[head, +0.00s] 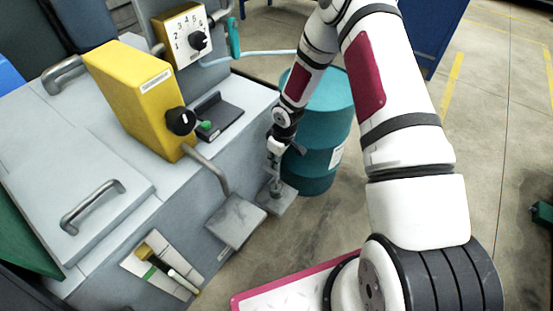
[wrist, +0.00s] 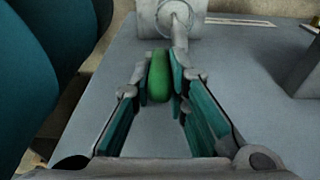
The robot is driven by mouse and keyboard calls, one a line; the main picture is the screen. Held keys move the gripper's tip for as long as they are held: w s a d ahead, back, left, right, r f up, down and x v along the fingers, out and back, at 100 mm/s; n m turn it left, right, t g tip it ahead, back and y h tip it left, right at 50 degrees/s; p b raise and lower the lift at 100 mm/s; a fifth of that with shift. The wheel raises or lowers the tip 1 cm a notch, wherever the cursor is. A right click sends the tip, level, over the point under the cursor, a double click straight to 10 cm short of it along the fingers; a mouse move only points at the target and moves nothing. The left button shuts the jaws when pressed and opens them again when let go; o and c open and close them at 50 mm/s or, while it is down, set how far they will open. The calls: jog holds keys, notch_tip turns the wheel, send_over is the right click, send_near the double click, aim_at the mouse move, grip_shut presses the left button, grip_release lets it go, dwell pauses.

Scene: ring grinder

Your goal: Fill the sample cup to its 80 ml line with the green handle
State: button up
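In the wrist view the green handle (wrist: 158,76) is a rounded upright bar just in front of a grey round fitting. My gripper (wrist: 160,85) has one teal-padded finger on each side of it, and both pads appear to touch it. In the head view my gripper (head: 274,182) is low beside the machine's front, over a small grey ledge (head: 279,204), and the handle is hidden there. I cannot make out the sample cup or its 80 ml line in either view.
The grey machine carries a yellow box (head: 135,95) with a black knob and a yellow dial panel (head: 184,35). A grey plate (head: 237,222) juts out left of my gripper. A teal drum (head: 325,112) stands close behind my arm.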

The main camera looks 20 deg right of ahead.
jog(key=o, duration=0.4)
jog(key=r, duration=0.4)
jog(key=s+r, duration=0.1)
jog(key=r, duration=0.3)
jog(key=d+r, duration=0.1)
jog(key=r, duration=0.2)
jog(key=shift+s+d+r, duration=0.1)
jog(key=shift+s+r, duration=0.25)
jog(key=shift+r, duration=0.05)
